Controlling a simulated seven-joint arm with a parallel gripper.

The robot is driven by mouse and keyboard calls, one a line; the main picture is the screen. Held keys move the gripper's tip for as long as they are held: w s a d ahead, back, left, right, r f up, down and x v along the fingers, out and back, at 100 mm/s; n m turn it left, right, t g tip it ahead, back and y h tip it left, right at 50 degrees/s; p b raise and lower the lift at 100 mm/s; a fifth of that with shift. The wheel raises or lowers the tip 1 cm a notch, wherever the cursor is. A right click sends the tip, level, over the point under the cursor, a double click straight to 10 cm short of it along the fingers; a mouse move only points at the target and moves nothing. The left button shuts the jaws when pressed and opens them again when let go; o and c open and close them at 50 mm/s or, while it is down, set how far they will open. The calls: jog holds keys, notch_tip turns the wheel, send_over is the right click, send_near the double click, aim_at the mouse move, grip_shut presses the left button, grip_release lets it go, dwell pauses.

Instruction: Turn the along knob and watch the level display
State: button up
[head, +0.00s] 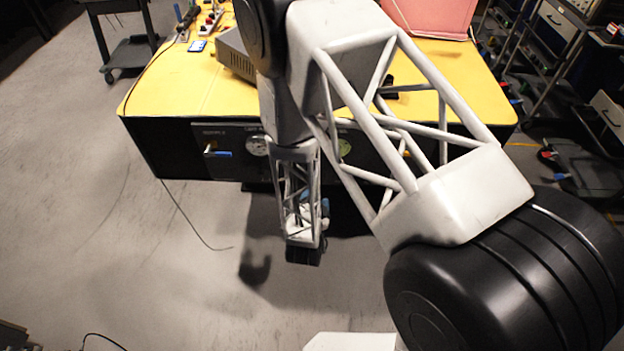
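A dark panel (200,135) is set in the black front of a yellow-topped bench. On it, a small blue-handled part (217,154) sticks out at the left. A second, greenish round dial (344,147) shows between my arm links. I cannot tell which part is the along knob or which is the level display; my arm hides much of the panel. My gripper (303,256) hangs low in front of the bench, apart from the visible gauges. Its fingers are too dark and small to read.
A cart (130,50) stands at upper left, shelving at right. A thin cable (185,212) trails onto the floor.

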jog(key=shift+s+a+r+t+y, duration=0.2)
jog(key=shift+a+t, duration=0.1)
jog(key=shift+a, duration=0.3)
jog(key=shift+s+a+r+t+y, duration=0.15)
jog(key=shift+a+t, duration=0.15)
jog(key=shift+a, duration=0.25)
jog(key=shift+w, duration=0.15)
jog(key=w, duration=0.7)
jog(key=shift+w+d, duration=0.25)
jog(key=shift+d, duration=0.2)
jog(key=c, duration=0.9)
